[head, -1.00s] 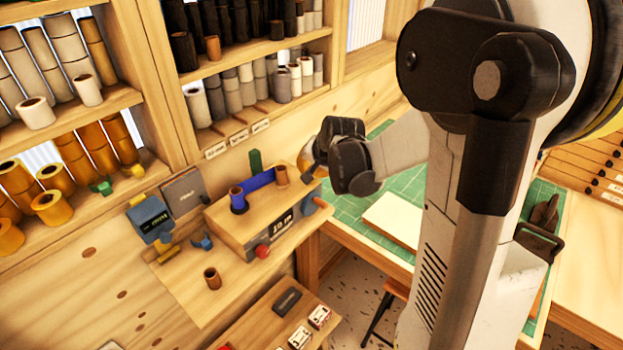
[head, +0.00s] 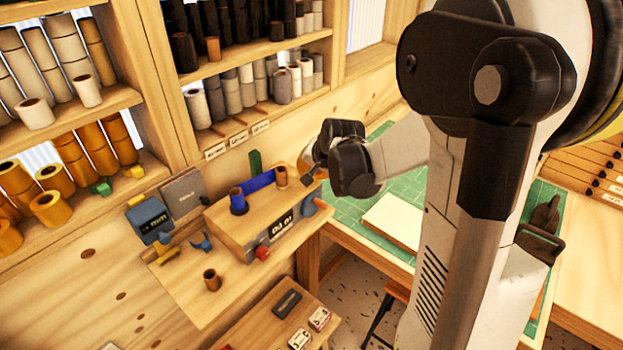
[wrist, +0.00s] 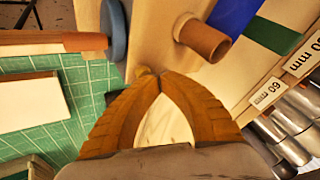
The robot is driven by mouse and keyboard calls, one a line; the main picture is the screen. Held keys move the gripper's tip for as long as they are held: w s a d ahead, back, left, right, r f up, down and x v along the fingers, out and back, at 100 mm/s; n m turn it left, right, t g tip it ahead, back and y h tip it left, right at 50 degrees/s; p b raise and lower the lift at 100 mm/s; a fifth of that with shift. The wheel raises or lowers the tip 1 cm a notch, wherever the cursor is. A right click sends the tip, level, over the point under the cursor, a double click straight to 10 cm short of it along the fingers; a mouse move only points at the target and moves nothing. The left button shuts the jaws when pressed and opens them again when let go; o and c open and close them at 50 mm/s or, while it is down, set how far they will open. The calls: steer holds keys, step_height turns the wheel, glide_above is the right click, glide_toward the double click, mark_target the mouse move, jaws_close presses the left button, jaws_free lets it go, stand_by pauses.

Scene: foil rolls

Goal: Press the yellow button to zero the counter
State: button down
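The wooden winding box (head: 230,228) stands on the bench, with a dark counter display (head: 281,228) on its front. The display's small digits seem to read zeros. My gripper (head: 310,176) is at the box's right end; its orange-brown fingertips meet in the wrist view (wrist: 161,75), with nothing held between them. A small yellowish nub, apparently the yellow button (wrist: 144,74), lies right at the fingertips on the box top. I cannot tell whether they touch it. In the head view the button is hidden or too small to make out.
A blue device (head: 150,219) stands left. A green cutting mat (head: 352,212) lies right.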

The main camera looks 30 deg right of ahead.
steer(key=shift+r+p, duration=0.4)
steer(key=shift+r, duration=0.35)
steer(key=shift+r+p, duration=1.9)
steer(key=shift+r, duration=0.65)
steer(key=shift+s+a+f, duration=0.1)
steer(key=shift+a, duration=0.1)
steer(key=s+a+f+n+b, duration=0.5)
steer(key=s+a+b, duration=0.3)
steer(key=s, duration=0.3)
steer(key=s+a+f+n+b, duration=0.5)
steer(key=s+a+b, duration=0.3)
steer(key=s, duration=0.3)
steer(key=shift+a+y+b, duration=0.2)
steer(key=shift+y+b, duration=0.1)
steer(key=shift+y, duration=0.1)
